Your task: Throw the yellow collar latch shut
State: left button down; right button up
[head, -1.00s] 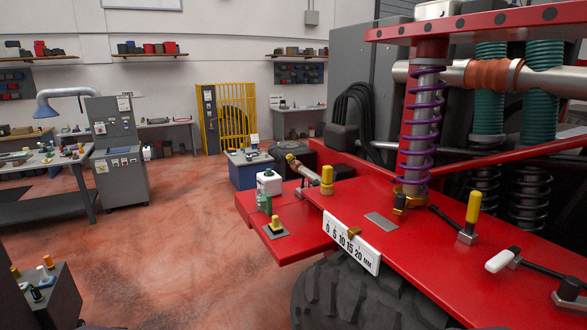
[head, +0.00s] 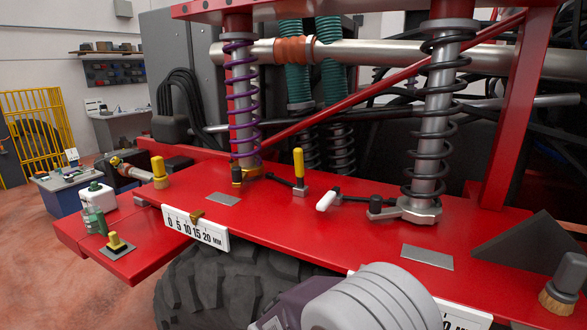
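A lever with an upright yellow handle (head: 299,162) stands on a small grey base on the red deck, and a dark rod runs from it toward the purple-spring shock. A gold-yellow collar (head: 248,163) sits around the foot of that shock, with a small black-and-yellow piece (head: 237,177) at its front. I cannot tell from this view whether the collar is closed all round. Right of it, a white-handled lever (head: 327,200) lies low, its dark rod running toward the black-spring shock's grey foot (head: 414,210). Neither gripper's fingertips show.
A large grey ribbed rounded part (head: 375,300) covers the bottom middle. Red deck (head: 290,225) is clear in front of the levers. A white millimetre scale (head: 195,229) hangs on its front edge. Yellow-topped brushes, a bottle and a dark wedge (head: 530,243) stand around it.

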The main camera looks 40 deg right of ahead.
aim_at(298, 159)
jog(key=i+j+z, duration=0.15)
jog(key=z, duration=0.2)
jog(key=i+j+z, duration=0.15)
jog(key=z, duration=0.2)
jog(key=i+j+z, duration=0.1)
jog(key=j+z, duration=0.25)
jog(key=l, duration=0.1)
